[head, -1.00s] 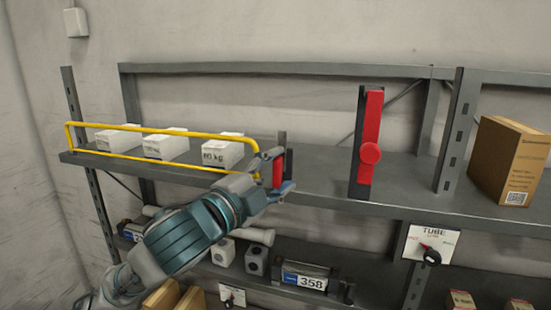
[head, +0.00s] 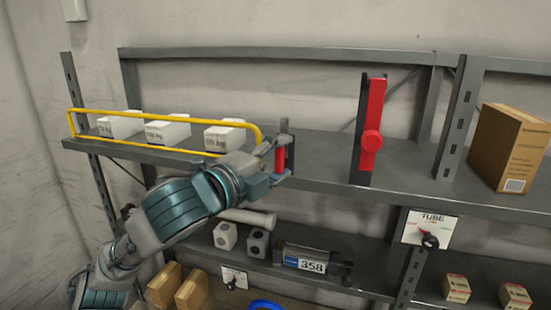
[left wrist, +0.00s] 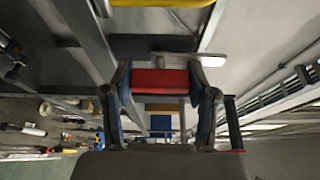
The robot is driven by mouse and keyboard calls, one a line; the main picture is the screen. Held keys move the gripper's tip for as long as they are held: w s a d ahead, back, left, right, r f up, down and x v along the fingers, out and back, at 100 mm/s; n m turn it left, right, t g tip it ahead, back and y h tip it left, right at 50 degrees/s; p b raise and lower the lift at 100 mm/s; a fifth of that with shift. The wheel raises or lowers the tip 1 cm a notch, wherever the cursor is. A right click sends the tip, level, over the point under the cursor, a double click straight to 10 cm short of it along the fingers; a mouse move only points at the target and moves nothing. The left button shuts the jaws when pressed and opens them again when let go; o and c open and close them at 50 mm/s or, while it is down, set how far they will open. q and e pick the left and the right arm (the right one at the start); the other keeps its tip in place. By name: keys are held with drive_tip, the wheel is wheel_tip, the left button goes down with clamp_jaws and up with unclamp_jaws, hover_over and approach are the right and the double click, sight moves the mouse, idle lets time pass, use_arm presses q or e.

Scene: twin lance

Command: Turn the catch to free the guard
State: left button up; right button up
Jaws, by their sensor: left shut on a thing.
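The yellow guard (head: 185,120) is a rail along the front of the upper shelf at the left. The catch (head: 280,160) is a small upright red handle by a dark post at the guard's right end. My left gripper (head: 277,162) reaches it from the front left and is shut on it. In the left wrist view the red catch (left wrist: 160,81) lies across between the two fingers, and part of the yellow guard (left wrist: 160,3) shows at the top. The gripper hides part of the guard's right end. My right gripper is not in view.
White boxes (head: 168,131) stand behind the guard. A cardboard box (head: 510,148) is at the far right. The lower shelf holds a device marked 358 (head: 311,265).

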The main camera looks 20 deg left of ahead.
use_arm(q)
drive_tip(key=shift+d+f, duration=0.2)
drive_tip(key=shift+f, duration=0.1)
drive_tip(key=o, duration=1.2)
drive_tip(key=shift+c, duration=0.2)
drive_tip(key=shift+w+d, duration=0.1)
drive_tip(key=shift+w, duration=0.05)
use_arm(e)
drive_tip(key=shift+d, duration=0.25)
use_arm(q)
drive_tip(key=shift+r, duration=0.1)
drive_tip(key=v, duration=1.2)
drive_tip(key=shift+w+d, duration=0.1)
